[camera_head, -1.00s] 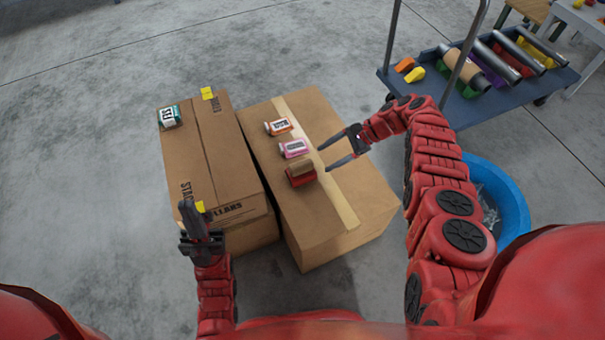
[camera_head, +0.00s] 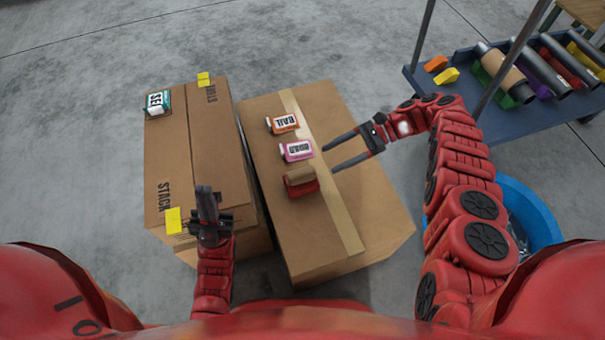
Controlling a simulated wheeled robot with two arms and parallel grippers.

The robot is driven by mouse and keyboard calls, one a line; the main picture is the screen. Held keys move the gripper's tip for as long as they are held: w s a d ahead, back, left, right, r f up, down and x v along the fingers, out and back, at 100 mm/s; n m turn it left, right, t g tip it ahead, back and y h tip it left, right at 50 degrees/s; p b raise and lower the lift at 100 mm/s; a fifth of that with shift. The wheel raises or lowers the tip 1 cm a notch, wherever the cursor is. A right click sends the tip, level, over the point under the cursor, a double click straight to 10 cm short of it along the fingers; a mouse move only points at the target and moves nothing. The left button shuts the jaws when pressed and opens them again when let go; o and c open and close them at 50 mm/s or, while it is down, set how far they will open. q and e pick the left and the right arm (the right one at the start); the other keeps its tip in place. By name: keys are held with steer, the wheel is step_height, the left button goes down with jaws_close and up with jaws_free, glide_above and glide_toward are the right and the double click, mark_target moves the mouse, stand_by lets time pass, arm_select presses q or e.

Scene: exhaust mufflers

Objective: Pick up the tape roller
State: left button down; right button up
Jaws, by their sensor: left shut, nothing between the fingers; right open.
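A red tape roller with a brown roll (camera_head: 300,181) sits on the right cardboard box (camera_head: 345,205), nearest me in a row of small items. My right gripper (camera_head: 328,161) is open and empty, its fingers pointing left over the box, just right of the roller and apart from it. My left gripper (camera_head: 206,192) is shut and empty over the near part of the left cardboard box (camera_head: 185,140).
A pink-edged labelled item (camera_head: 297,151) and an orange-edged one (camera_head: 284,123) lie behind the roller. A green-edged one (camera_head: 158,103) lies on the left box. A blue cart (camera_head: 490,110) with tubes and a blue bin (camera_head: 540,220) stand at the right.

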mark_target(311, 169)
steer(key=p+x, duration=0.1)
steer(key=x, duration=0.7)
steer(key=shift+s+a+f+p, duration=0.1)
steer(key=shift+a+f+p, duration=0.15)
steer(key=shift+p, duration=0.15)
steer(key=x, duration=0.5)
steer(key=shift+a, duration=0.1)
jaws_close()
